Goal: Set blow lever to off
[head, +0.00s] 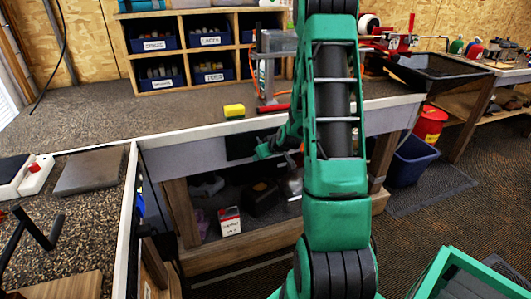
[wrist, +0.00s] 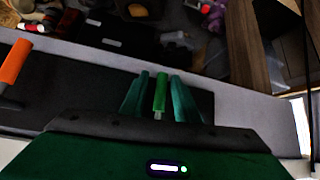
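Two lever handles show in the wrist view. An orange-handled lever (wrist: 15,62) is at the left edge. A green-handled lever (wrist: 160,92) with a pale metal stem stands between the fingers of my gripper (wrist: 159,85). Thin dark gaps show on both sides of the green handle, so the fingers look apart around it. No label shows which lever is for blow. In the head view my gripper (head: 264,151) is low at the bench front, by a dark panel (head: 241,145). My arm hides much of that area, and the levers are not clear there.
The bench top (head: 190,118) carries a yellow block (head: 234,111) and a clamp-like tool with a red bar (head: 273,108). The shelf below holds a red-and-white box (head: 229,221). A blue bin (head: 413,160) and a red bucket (head: 430,124) stand right of the bench.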

